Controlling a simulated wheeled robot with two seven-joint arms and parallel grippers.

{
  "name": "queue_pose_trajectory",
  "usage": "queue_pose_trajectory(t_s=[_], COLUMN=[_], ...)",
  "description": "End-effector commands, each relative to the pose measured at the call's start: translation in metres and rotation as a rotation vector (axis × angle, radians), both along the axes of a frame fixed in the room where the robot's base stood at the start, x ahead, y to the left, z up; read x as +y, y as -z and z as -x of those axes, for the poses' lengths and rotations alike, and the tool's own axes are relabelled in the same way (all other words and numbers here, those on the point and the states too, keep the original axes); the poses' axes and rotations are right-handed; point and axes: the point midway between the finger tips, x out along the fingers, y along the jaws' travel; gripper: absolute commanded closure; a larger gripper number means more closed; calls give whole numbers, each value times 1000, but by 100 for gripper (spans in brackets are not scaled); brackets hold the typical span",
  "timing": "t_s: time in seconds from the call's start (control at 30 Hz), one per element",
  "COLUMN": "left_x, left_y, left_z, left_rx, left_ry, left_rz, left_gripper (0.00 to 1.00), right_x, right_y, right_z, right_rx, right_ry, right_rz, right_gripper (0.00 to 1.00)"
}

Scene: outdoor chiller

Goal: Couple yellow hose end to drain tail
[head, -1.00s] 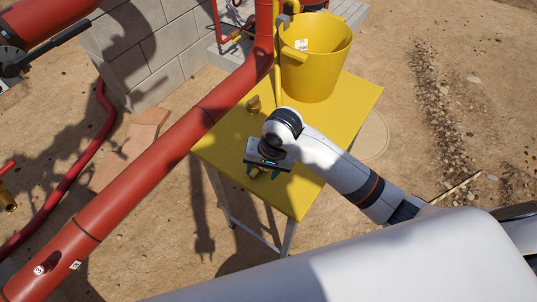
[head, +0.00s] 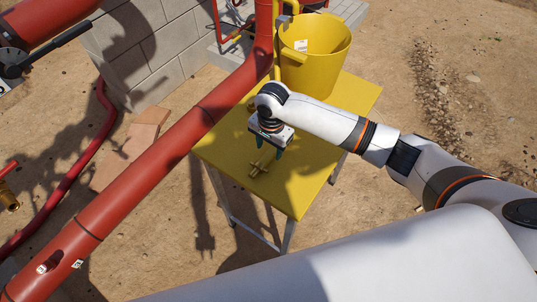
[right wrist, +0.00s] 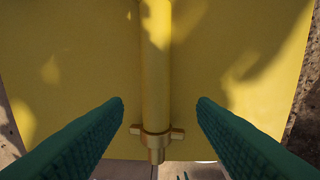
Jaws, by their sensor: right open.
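The yellow hose end with its winged brass coupling (head: 258,168) lies on the yellow table (head: 310,185) near its left front. In the right wrist view the yellow hose (right wrist: 156,60) runs down the middle to the brass coupling (right wrist: 156,135). My right gripper (head: 269,149) is open above the hose, just behind the coupling. Its green fingers (right wrist: 160,105) are on either side of the hose, apart from it. A brass fitting with a red handle (head: 8,195), possibly the drain tail, shows at the left edge. My left gripper is not in view.
A yellow bucket (head: 318,65) stands on the back of the table. A thick red pipe (head: 150,172) runs diagonally past the table's left side. A block wall (head: 140,50) is behind. A flat brown slab (head: 130,150) lies on the sandy ground.

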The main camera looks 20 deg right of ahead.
Motion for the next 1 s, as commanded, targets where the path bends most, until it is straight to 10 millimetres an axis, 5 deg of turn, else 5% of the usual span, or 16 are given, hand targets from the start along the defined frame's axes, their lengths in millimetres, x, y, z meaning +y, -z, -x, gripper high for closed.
queue_pose_trajectory(t_s=[0.3, 0.57, 0.9, 1.0], left_x=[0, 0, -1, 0], left_y=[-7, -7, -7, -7], left_z=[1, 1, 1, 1], left_rx=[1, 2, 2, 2], left_ry=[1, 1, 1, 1], left_rz=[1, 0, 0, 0], left_gripper=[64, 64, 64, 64], right_x=[2, 2, 2, 2], right_y=[42, 46, 46, 45], right_z=[-5, -5, -5, -6], right_rx=[2, 0, 0, -1], right_ry=[-1, -2, -1, -1], right_rz=[2, 0, 0, -1], right_gripper=[48, 48, 100, 100])
